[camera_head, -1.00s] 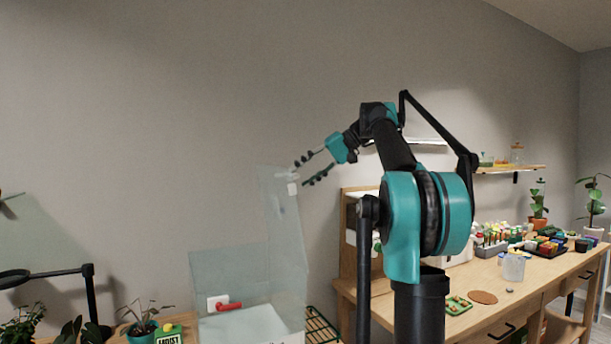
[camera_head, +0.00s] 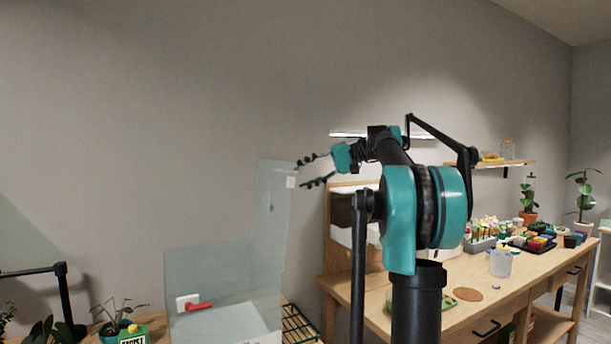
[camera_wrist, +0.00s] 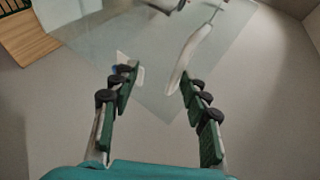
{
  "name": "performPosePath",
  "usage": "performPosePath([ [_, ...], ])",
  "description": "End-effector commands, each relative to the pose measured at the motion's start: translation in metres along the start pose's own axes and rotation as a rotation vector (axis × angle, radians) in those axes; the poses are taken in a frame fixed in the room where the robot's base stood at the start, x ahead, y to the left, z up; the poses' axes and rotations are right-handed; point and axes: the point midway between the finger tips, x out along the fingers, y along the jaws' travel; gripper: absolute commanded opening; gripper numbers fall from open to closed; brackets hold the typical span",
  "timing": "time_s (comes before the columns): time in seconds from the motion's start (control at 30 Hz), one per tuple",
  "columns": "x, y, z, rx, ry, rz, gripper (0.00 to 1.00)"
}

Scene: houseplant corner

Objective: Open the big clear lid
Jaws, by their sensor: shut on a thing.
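The big clear lid (camera_head: 271,210) is a thin see-through panel. It stands raised and steep above the back right of the clear-walled box (camera_head: 215,284). A small white piece (camera_head: 291,182) sits at its upper right edge. My gripper (camera_head: 301,174) is at that edge, one finger on each side of the white piece, and is shut on the lid there. In the wrist view my gripper (camera_wrist: 160,74) has its fingers spread, with the clear panel (camera_wrist: 150,45) beyond and white pieces near both fingertips. The exact contact is hard to see.
A potted plant (camera_head: 115,320) and a black lamp arm (camera_head: 65,295) stand to the left. A wooden workbench (camera_head: 520,277) with pots and trays is at the right.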

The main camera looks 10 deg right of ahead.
Motion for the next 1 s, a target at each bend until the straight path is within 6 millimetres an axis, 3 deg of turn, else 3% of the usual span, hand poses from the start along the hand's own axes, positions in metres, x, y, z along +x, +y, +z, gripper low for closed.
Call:
performPosePath([
  [0.07,0.003,0.007,0.004,-0.002,-0.017,0.019,0.0],
  [0.1,0.003,0.007,0.004,-0.001,-0.017,0.019,0.41],
  [0.2,0.003,0.007,0.004,-0.001,-0.015,0.019,0.31],
  [0.67,-0.006,0.006,0.002,0.002,-0.008,0.016,0.31],
  [1.0,-0.069,0.005,0.001,0.003,-0.006,0.017,0.31],
])
